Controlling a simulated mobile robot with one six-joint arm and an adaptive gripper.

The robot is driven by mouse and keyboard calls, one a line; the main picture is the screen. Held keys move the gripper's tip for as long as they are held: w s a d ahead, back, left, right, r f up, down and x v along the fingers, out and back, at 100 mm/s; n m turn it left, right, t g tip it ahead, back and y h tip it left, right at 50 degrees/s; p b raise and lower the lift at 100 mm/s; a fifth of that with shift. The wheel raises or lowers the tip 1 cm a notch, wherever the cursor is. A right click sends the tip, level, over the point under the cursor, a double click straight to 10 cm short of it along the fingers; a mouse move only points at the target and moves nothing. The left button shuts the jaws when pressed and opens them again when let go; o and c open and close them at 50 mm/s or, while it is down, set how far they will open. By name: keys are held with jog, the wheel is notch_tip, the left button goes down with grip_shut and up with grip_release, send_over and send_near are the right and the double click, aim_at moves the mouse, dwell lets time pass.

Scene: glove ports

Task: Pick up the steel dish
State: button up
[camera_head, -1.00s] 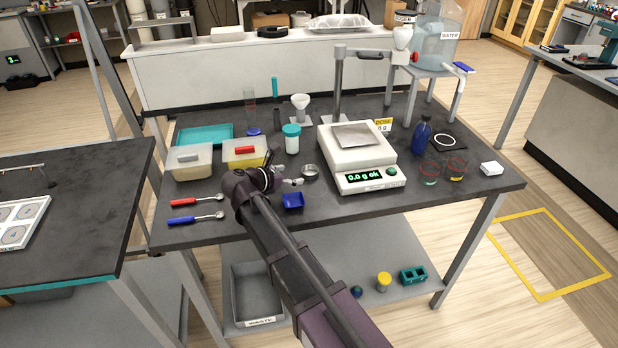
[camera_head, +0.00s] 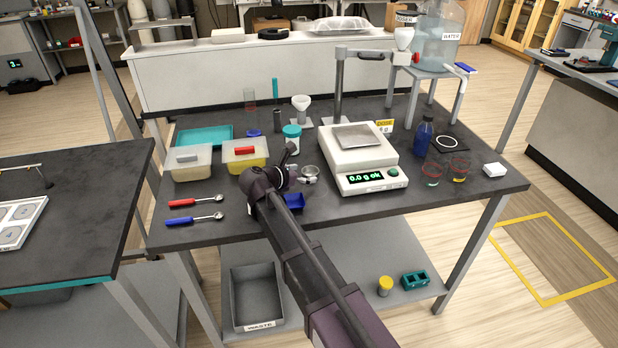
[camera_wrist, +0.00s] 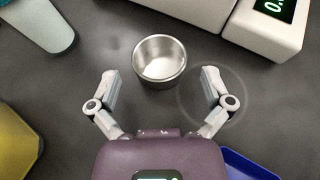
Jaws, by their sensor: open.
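The steel dish (camera_wrist: 160,62) is a small round open metal cup standing upright on the dark bench top. In the wrist view it lies just ahead of my gripper (camera_wrist: 162,88), roughly centred between the two fingers and a little beyond their tips. The fingers are spread wide, with nothing between them. In the head view my gripper (camera_head: 299,178) is low over the bench beside the dish (camera_head: 310,171), which is partly hidden behind it.
The white scale (camera_head: 362,180) stands just right of the dish. A blue scoop-like tray (camera_head: 293,204) is close in front, and a teal-capped jar (camera_head: 292,140) stands behind. A yellow-filled tub (camera_head: 243,155) and two spoons (camera_head: 195,202) are to the left.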

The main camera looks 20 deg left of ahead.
jog(key=shift+x, duration=1.1)
jog(key=c, duration=1)
